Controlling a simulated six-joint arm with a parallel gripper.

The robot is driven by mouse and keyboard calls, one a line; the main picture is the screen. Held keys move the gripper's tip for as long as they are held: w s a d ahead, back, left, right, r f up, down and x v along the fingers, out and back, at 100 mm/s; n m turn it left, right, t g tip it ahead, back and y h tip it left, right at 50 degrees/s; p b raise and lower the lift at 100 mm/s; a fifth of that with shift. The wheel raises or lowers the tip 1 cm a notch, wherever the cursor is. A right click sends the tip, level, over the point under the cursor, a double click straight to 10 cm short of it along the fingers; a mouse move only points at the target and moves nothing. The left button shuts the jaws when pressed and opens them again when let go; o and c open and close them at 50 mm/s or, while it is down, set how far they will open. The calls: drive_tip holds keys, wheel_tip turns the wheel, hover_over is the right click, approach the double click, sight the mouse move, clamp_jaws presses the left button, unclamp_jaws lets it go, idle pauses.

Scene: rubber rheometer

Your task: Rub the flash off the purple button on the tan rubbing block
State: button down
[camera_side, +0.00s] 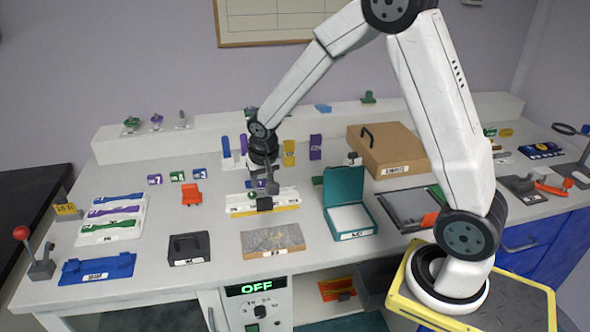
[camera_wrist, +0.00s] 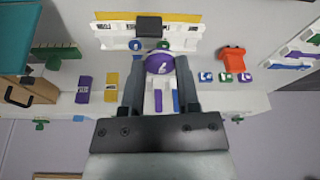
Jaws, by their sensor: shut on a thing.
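My gripper (camera_wrist: 160,68) is shut on the purple button (camera_wrist: 160,62), a round piece with a white mark, held between the two fingertips. In the side view my gripper (camera_side: 264,186) is low over the white rack (camera_side: 236,201) with a yellow front edge. I cannot tell whether the button touches the rack. Any flash on the button is too small to make out.
A black block (camera_side: 264,204) is on the rack; blue (camera_wrist: 135,45) and green (camera_wrist: 163,45) buttons sit there too. An open teal box (camera_side: 347,209) stands right of the rack, a black box (camera_side: 189,248) left of the tan block. An orange item (camera_side: 192,195) stands left of the rack.

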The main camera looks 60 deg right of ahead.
sight(280, 236)
drive_tip(key=a+f, duration=0.1)
drive_tip(key=a, duration=0.1)
drive_tip(key=s+a+f, duration=0.1)
drive_tip(key=a+f, duration=0.1)
drive_tip(key=a, duration=0.1)
drive_tip(key=a+f, duration=0.1)
drive_tip(key=a, duration=0.1)
drive_tip(key=shift+s+a+f, duration=0.15)
drive_tip(key=shift+a+f, duration=0.05)
drive_tip(key=shift+f, duration=0.2)
drive_tip(key=shift+f, duration=0.1)
drive_tip(key=shift+f, duration=2.85)
drive_tip(key=shift+f, duration=0.65)
idle(0.5)
drive_tip(key=shift+s+d, duration=0.1)
drive_tip(key=shift+s+d+r, duration=0.15)
drive_tip(key=shift+s+d, duration=1.05)
drive_tip(key=shift+d, duration=0.05)
drive_tip(key=shift+s+d, duration=0.25)
drive_tip(key=shift+d, duration=0.1)
drive_tip(key=shift+s+d+f, duration=0.25)
drive_tip(key=shift+s+d, duration=0.7)
drive_tip(key=shift+s, duration=0.15)
